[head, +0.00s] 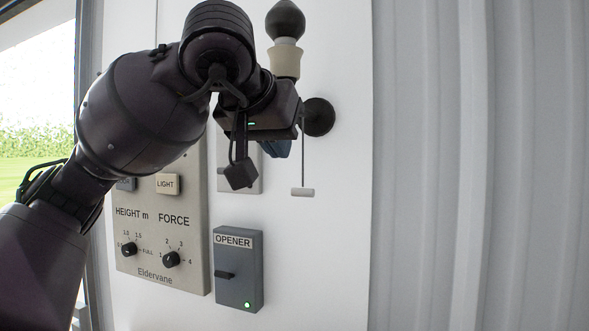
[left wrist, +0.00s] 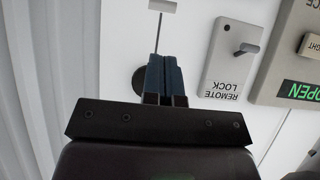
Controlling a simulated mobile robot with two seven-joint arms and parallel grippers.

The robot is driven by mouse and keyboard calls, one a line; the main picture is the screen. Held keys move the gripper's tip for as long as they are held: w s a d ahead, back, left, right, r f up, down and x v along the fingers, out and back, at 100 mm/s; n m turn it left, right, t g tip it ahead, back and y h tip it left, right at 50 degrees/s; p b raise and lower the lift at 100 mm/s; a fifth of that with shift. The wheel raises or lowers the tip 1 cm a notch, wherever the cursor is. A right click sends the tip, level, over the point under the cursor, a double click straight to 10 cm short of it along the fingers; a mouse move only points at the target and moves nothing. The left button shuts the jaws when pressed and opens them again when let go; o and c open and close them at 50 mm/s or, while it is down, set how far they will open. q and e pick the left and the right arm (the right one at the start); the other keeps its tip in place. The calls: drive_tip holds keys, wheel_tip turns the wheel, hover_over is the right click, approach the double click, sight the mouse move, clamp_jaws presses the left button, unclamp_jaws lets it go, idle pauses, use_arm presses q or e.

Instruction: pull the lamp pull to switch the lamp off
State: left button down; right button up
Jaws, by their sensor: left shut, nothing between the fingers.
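The lamp (head: 285,22) has a dark bulb in a cream socket at the top of the head view. Its lamp pull (head: 302,191), a small pale bar, hangs on a thin cord below a round black wall mount (head: 319,117). My left gripper (head: 276,149) is shut and empty, left of the cord and above the bar; its arm hides part of the view. In the left wrist view, the shut blue fingers (left wrist: 164,62) lie close to the cord, with the bar (left wrist: 162,6) beyond their tips. Whether they touch the cord, I cannot tell. My right gripper is out of view.
A grey opener box (head: 238,270) with a green light is on the wall below. A control panel (head: 160,225) with knobs is to its left. A remote lock plate (left wrist: 228,60) is near the fingers. The corrugated wall (head: 480,170) at right is clear.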

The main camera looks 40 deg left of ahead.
sight(303, 193)
use_arm(q)
drive_tip(key=x, duration=1)
drive_tip(key=shift+b, duration=0.4)
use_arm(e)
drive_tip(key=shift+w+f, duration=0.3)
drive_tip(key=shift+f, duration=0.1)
use_arm(q)
drive_tip(key=shift+d, duration=0.1)
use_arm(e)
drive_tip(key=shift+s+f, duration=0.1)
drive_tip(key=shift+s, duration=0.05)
use_arm(q)
wheel_tip(303, 193, down, 4)
drive_tip(key=shift+s+r+b, duration=0.1)
drive_tip(key=shift+r+b, duration=0.1)
drive_tip(key=shift+b, duration=0.6)
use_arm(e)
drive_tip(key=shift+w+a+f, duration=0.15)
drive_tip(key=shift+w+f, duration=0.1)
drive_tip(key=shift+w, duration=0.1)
use_arm(q)
drive_tip(key=shift+r, duration=0.1)
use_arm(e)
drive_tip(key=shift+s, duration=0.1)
